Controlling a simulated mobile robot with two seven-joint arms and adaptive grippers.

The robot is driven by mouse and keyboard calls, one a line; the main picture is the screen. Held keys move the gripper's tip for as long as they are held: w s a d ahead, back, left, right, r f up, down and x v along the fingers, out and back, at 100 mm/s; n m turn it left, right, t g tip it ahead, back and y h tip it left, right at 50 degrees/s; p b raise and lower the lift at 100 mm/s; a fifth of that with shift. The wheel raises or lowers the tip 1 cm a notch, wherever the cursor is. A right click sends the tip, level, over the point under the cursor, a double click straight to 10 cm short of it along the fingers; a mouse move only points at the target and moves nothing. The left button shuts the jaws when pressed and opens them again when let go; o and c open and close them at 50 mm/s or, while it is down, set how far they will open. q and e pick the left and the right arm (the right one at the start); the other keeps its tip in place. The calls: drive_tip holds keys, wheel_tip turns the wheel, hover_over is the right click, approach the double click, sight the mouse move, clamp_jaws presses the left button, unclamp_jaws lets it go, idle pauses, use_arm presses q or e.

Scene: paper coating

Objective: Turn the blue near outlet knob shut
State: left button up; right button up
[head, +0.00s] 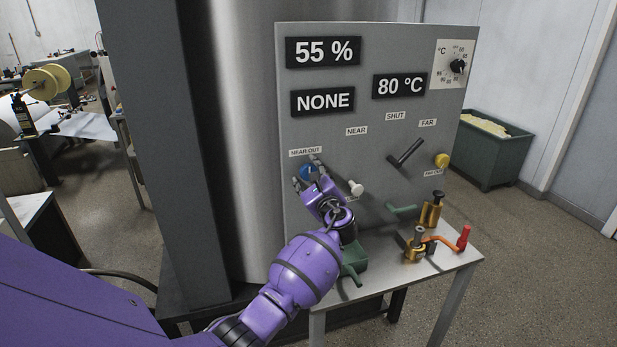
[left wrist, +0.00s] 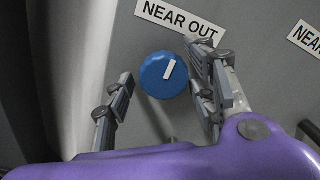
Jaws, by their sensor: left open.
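The blue near outlet knob (left wrist: 158,80) sits on the grey panel under a "NEAR OUT" label (left wrist: 180,20). Its white pointer mark is tilted slightly right of upright in the left wrist view. In the head view the knob (head: 307,172) is partly hidden by my fingers. My left gripper (head: 305,172) is open at the panel. In the left wrist view its fingers (left wrist: 160,95) stand on either side of the knob, with a visible gap on the left; whether the right finger touches it I cannot tell. My right gripper is not in view.
The panel (head: 380,110) shows "55 %", "NONE" and "80 °C". A white knob (head: 355,188), a black lever (head: 407,152) and a yellow knob (head: 442,160) are to the right. A small table (head: 455,262) below holds brass and red-handled valve parts. A green bin (head: 490,150) stands beyond.

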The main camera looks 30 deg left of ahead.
use_arm(q)
drive_tip(key=v, duration=1.2)
drive_tip(key=shift+f, duration=0.1)
drive_tip(key=w+d+f+n+t+h, duration=0.2)
drive_tip(key=d+f+n+t+h, duration=0.1)
drive_tip(key=d+f+n+h, duration=0.4)
drive_tip(key=s+d+f+n+g+h, duration=0.1)
drive_tip(key=s+d+f+n+h, duration=0.1)
drive_tip(key=s+d+f+h, duration=0.3)
drive_tip(key=s+d+f+n, duration=0.2)
drive_tip(key=s+f, duration=0.2)
drive_tip(key=f, duration=0.3)
drive_tip(key=s+f+n+g, duration=0.1)
drive_tip(key=s+f, duration=0.4)
drive_tip(key=s, duration=0.5)
drive_tip(key=s+d+f+n+g+h, duration=0.1)
drive_tip(key=s+f+n, duration=0.3)
drive_tip(key=s, duration=0.7)
drive_tip(key=s+f+n+g+h, duration=0.1)
drive_tip(key=s+f+n+g, duration=0.1)
drive_tip(key=s+f, duration=0.6)
drive_tip(key=s+n, duration=0.1)
drive_tip(key=s, duration=0.1)
drive_tip(key=shift+s+d+g, duration=0.3)
drive_tip(key=shift+s+d, duration=0.05)
